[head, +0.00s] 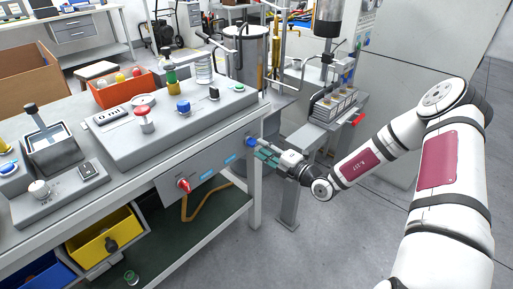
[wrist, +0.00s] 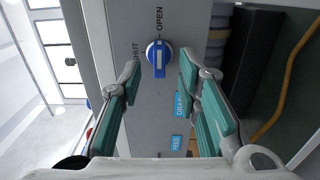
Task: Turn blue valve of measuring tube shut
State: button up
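The blue valve (wrist: 158,57) is a round knob on a grey panel, with a pale bar lined up toward the word OPEN above it. The word SHUT is printed to its left. In the head view the blue valve (head: 251,141) sits at the right end of the bench's front panel. My gripper (wrist: 159,68) is open, its teal-padded fingers on either side of the knob with gaps left and right. In the head view my gripper (head: 262,150) is right in front of the valve. Whether the fingertips reach the knob's depth is unclear. The measuring tube itself is not clearly identifiable.
A red valve (head: 184,185) is further left on the same panel (head: 160,189), with a yellow hose below. Blue DRAIN (wrist: 178,105) and FEED (wrist: 177,143) labels sit below the blue valve in the wrist view. A bench leg (head: 255,197) stands just below my gripper.

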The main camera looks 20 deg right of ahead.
aim_at(256, 144)
jog(key=shift+x, duration=1.65)
grip_shut()
